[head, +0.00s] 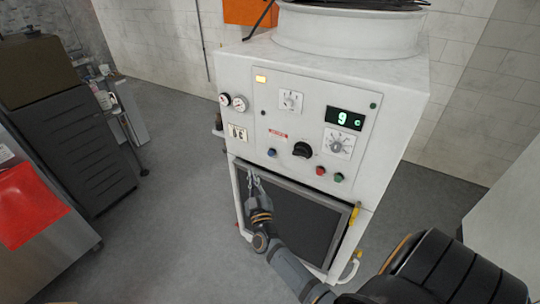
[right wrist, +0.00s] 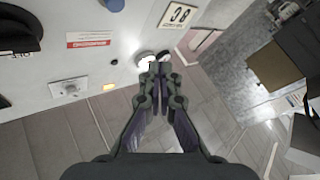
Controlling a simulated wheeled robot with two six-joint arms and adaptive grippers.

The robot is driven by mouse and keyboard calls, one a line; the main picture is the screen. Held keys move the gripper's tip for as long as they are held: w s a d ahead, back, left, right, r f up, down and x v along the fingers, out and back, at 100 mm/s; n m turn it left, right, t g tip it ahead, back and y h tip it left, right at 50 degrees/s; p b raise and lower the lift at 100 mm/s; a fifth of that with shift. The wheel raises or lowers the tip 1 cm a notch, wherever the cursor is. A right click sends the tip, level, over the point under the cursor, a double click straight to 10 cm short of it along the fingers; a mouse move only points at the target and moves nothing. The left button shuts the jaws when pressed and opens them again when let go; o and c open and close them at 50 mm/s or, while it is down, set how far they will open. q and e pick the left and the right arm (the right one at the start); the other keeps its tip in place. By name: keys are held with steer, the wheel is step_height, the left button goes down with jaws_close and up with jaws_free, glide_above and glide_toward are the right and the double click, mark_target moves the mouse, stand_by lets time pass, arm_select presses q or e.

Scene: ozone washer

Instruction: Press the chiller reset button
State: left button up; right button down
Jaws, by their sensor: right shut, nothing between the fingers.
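The chiller (head: 390,120) is a white cabinet with a control panel on its front. A blue button (head: 272,152) sits at the panel's lower left; it also shows at the top edge of the right wrist view (right wrist: 115,4). A red button (head: 320,171) and a green button (head: 338,177) sit at the lower right. I cannot read which one is the reset. My right gripper (head: 254,178) is shut and empty, in front of the cabinet, a little below and left of the blue button in the head view. Its closed fingertips (right wrist: 158,66) appear apart from the panel. My left gripper is not in view.
A black knob (head: 302,149), a lit display reading 9 C (head: 345,119), and two gauges (head: 239,103) are on the chiller. A dark grille (head: 300,225) lies below the panel. A dark cabinet (head: 70,140) stands left. Grey floor (head: 170,215) is clear between them.

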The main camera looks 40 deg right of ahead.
mark_target(271, 153)
steer(key=w+d+b, duration=0.2)
steer(key=w+d, duration=0.1)
steer(key=d, duration=0.4)
steer(key=shift+d, duration=0.4)
steer(key=shift+w, duration=0.1)
stand_by(1.0)
steer(key=shift+w+d, duration=0.15)
steer(key=shift+d, duration=0.25)
steer(key=shift+w+d, duration=0.15)
steer(key=shift+d, duration=0.2)
stand_by(0.6)
steer(key=shift+a+p, duration=0.1)
steer(key=shift+p, duration=0.3)
steer(key=shift+s+a+p, duration=0.35)
steer(key=shift+a+p, duration=0.05)
steer(key=shift+a, duration=0.3)
